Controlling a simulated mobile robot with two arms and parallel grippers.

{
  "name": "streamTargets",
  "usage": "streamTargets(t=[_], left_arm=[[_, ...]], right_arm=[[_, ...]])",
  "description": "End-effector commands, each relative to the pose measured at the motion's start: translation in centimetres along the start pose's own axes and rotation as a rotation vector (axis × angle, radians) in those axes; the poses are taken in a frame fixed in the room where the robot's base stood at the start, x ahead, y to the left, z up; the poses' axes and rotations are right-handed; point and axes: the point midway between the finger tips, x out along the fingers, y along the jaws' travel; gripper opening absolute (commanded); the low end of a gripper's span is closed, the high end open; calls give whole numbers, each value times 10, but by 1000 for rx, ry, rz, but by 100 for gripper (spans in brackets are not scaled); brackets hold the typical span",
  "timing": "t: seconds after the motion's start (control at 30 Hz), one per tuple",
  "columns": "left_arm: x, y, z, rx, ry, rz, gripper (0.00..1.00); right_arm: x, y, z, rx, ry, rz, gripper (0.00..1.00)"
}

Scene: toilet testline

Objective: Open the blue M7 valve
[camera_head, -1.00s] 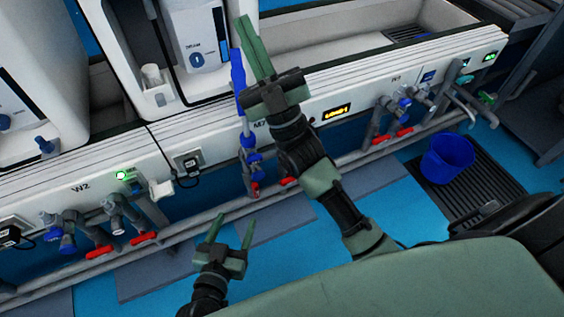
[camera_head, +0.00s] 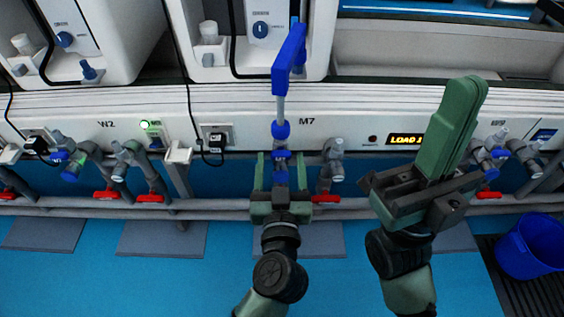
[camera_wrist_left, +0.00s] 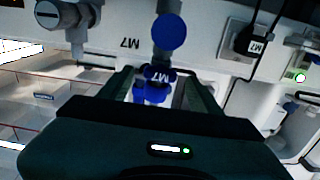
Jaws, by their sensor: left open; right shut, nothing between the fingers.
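The blue M7 valve (camera_head: 281,157) hangs under the white panel near the M7 label, below a tall blue tap (camera_head: 288,62). In the left wrist view, the blue valve knob (camera_wrist_left: 155,84) carries an M7 mark, with a round blue cap (camera_wrist_left: 169,32) above it in the picture. My left gripper (camera_head: 281,168) is open, with one finger on each side of the valve's lower part. The left wrist view also shows the knob between the fingers (camera_wrist_left: 158,88); I cannot tell whether they touch it. My right gripper (camera_head: 468,100) is shut and empty, to the right of the valve.
A grey pipe fitting with a red handle (camera_head: 325,198) stands just right of the valve. More valves with red handles (camera_head: 107,194) sit under W2. A grey pipe runs along below the panel. A blue bucket (camera_head: 530,247) stands at the lower right.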

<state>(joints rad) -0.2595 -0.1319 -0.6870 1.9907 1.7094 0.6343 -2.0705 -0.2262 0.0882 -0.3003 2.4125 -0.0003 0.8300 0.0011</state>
Motion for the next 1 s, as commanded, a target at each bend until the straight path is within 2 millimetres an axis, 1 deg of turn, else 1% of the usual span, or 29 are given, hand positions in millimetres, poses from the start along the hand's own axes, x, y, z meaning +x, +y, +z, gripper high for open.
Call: streamTargets(t=[0.03, 0.13, 0.4, 0.43, 0.47, 0.5, 0.57, 0.6, 0.63, 0.67, 0.8, 0.83, 0.9, 1.0], left_arm=[[6, 0, 1, -1, 2, 0, 64], [12, 0, 0, -1, 1, 1, 64], [14, 0, 0, 0, 0, 2, 64], [14, 0, 0, 0, 0, 2, 61], [14, 0, 0, 0, 0, 2, 52], [14, 0, 0, 0, 0, 2, 41], [14, 0, 0, 0, 0, 2, 25], [14, 0, 0, 0, 0, 2, 14], [14, 0, 0, 0, 0, 2, 5], [13, 0, 0, 0, 0, 2, 1], [13, 0, -2, -14, -1, 2, 1], [13, 0, -3, -22, -1, 2, 1], [14, 0, -5, -54, -2, 1, 1], [13, -1, -6, -122, -3, 1, 1]], right_arm=[[-1, 0, 0, -1, 8, -2, 0], [1, 0, 1, -2, 12, -5, 0], [3, 0, 1, -3, 13, -6, 0], [3, 0, 1, -3, 13, -6, 0], [3, 0, 1, -3, 13, -6, 0], [3, 0, 1, -3, 13, -6, 0], [2, 0, 1, -3, 12, -6, 0], [2, 0, 1, -3, 12, -6, 0], [2, 0, 1, -3, 12, -6, 0], [2, 0, 1, -3, 12, -6, 0], [8, 0, 0, -3, 16, -6, 0], [8, 0, -1, -2, 11, -3, 0], [1, 1, -1, 2, -29, 11, 0], [1, 1, -5, 6, -61, 24, 0]])
